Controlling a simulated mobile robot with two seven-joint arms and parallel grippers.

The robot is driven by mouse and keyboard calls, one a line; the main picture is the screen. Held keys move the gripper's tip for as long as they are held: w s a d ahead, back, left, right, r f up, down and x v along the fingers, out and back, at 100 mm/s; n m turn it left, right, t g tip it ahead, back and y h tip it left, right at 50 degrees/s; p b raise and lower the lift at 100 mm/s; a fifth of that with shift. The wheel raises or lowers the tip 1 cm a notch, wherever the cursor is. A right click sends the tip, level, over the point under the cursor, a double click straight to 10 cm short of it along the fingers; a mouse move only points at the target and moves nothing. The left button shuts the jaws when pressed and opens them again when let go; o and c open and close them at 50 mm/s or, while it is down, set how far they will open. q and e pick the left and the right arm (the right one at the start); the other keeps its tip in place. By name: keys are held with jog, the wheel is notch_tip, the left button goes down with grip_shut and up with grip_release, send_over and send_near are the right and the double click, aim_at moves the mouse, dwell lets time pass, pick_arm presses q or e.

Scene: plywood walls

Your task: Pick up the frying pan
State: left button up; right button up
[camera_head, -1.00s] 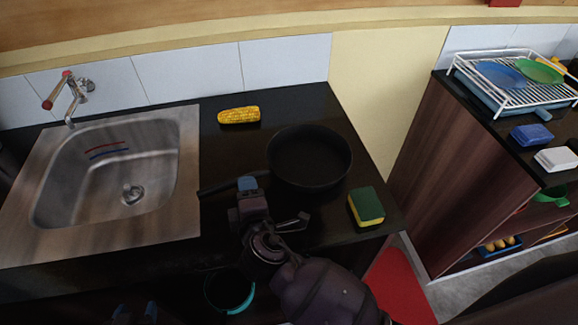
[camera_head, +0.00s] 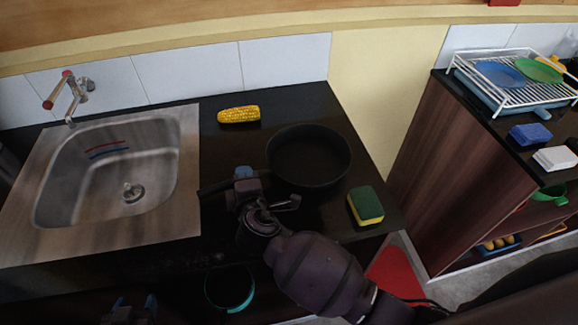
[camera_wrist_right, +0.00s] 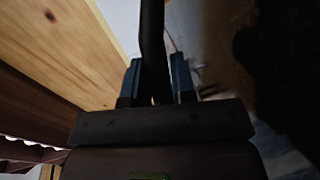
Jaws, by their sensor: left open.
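The black frying pan (camera_head: 309,157) rests on the dark counter right of the sink, its handle (camera_head: 214,187) pointing left toward the sink edge. My right gripper (camera_head: 244,174) is at the handle. In the right wrist view the dark handle (camera_wrist_right: 152,45) runs between the two blue fingers of my right gripper (camera_wrist_right: 157,80); whether they press on it is unclear. My left gripper (camera_head: 134,306) is open and empty at the bottom edge, below the counter front, mostly in shadow.
A corn cob (camera_head: 239,114) lies behind the handle. A green and yellow sponge (camera_head: 366,205) lies right of the pan near the counter edge. The sink (camera_head: 110,180) is at left. A teal-rimmed bowl (camera_head: 230,288) is below the counter. A dish rack (camera_head: 510,80) stands at right.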

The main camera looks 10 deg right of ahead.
grip_shut()
jog(key=shift+r, duration=0.2)
